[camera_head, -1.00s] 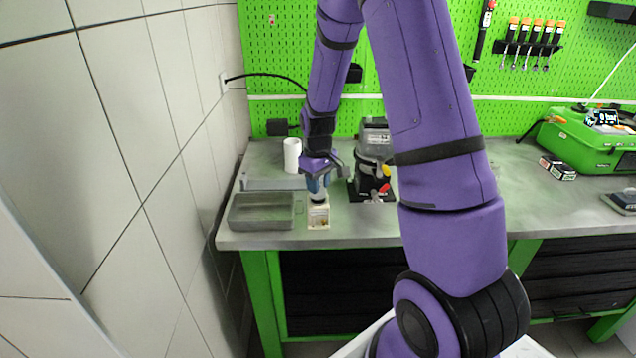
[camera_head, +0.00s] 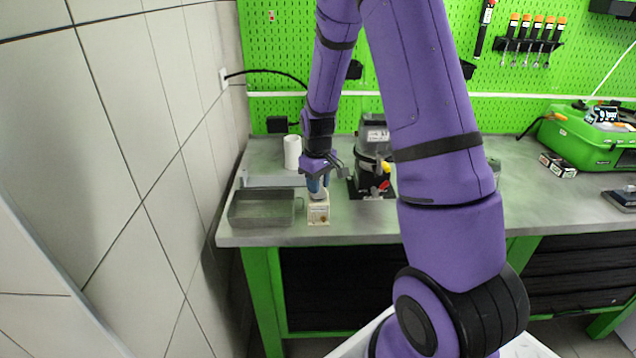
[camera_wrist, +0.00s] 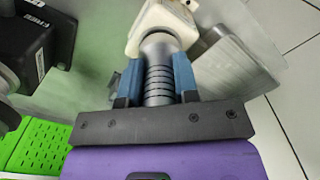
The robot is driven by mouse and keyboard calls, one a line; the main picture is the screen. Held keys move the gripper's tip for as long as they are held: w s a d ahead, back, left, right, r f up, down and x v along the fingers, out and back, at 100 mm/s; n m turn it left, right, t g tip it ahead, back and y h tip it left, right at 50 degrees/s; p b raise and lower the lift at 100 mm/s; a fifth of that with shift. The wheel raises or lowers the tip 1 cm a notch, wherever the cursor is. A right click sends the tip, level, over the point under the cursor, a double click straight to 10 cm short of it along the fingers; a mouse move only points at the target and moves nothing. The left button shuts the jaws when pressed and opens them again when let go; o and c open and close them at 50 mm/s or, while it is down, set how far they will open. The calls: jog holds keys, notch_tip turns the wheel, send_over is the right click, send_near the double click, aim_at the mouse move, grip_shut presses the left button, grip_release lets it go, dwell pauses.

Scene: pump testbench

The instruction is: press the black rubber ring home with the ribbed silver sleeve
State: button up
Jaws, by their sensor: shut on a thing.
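My gripper (camera_wrist: 157,82) is shut on the ribbed silver sleeve (camera_wrist: 158,75), with one blue finger on each side of it. In the wrist view the sleeve's far end meets a cream block (camera_wrist: 160,20). In the head view my gripper (camera_head: 318,183) points down over the same small cream block (camera_head: 318,213) near the bench's front edge. The sleeve's lower end is at or just above the block's top; I cannot tell whether it presses on it.
A grey metal tray (camera_head: 262,222) lies just left of the block. The dark pump unit (camera_head: 372,165) stands close on the right. A white cylinder (camera_head: 292,152) stands behind. The tiled wall (camera_head: 130,150) bounds the left. Bench space is free further right.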

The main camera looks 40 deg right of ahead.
jog(key=shift+s+a+f, duration=0.1)
jog(key=shift+s+f, duration=0.15)
jog(key=shift+f, duration=0.2)
dwell(0.9)
jog(key=shift+w+r, duration=0.2)
jog(key=shift+r, duration=2.95)
